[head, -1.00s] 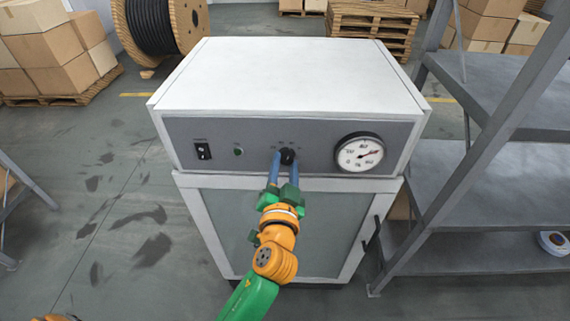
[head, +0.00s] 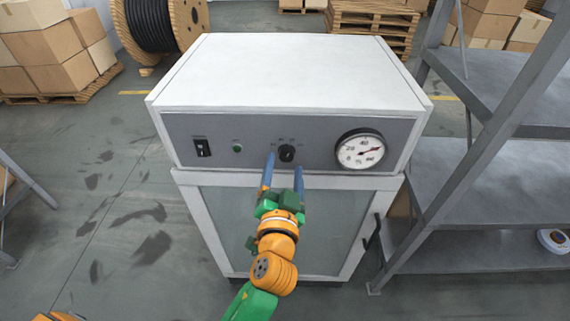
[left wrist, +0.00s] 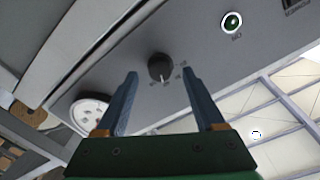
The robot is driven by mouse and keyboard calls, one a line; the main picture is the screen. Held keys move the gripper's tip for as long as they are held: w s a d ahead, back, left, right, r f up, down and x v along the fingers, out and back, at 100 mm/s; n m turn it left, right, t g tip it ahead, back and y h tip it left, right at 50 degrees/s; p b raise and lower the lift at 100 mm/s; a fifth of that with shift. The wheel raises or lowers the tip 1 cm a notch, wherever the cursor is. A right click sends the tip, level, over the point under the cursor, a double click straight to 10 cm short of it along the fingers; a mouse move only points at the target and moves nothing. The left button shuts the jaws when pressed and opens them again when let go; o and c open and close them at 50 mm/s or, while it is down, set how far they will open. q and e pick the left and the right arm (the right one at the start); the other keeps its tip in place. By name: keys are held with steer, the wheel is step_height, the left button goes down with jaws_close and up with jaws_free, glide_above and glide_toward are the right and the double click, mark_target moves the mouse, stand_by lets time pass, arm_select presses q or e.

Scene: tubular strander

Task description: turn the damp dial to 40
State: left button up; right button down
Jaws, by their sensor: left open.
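The damp dial is a black round knob (head: 286,153) on the grey front panel of a white cabinet (head: 290,75). In the left wrist view the knob (left wrist: 161,68) shows a white pointer mark; the numbers around it are too small to read. My left gripper (head: 284,168) is open in front of the panel, its blue fingers just below the knob. In the left wrist view the fingers (left wrist: 160,85) stand wide apart and the knob lies beyond their tips, apparently clear of both. My right gripper is not in view.
A round gauge (head: 361,149) sits right of the knob. A black rocker switch (head: 203,148) and a green light (head: 237,148) sit left. A grey metal shelf (head: 480,200) stands close on the right. Floor on the left is mostly clear.

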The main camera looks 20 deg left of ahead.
arm_select(q)
steer(key=b+v, duration=0.1)
steer(key=v, duration=0.4)
steer(key=s+d+f+m+g+h, duration=0.2)
steer(key=f+g, duration=0.2)
steer(key=f, duration=1.1)
steer(key=s+d+f+m+g+h, duration=0.2)
steer(key=s+d+f+g+h, duration=0.1)
steer(key=f, duration=1.2)
steer(key=s+a+f+n+g, duration=0.2)
steer(key=s+a+f+g, duration=0.2)
steer(key=s+f, duration=0.5)
steer(key=s+a+f+n+g, duration=0.3)
steer(key=s+a+f+g, duration=0.2)
steer(key=s, duration=1.2)
step_height(320, 180, down, 5)
steer(key=a, duration=0.3)
steer(key=shift+s+y, duration=0.3)
steer(key=shift+y, duration=0.1)
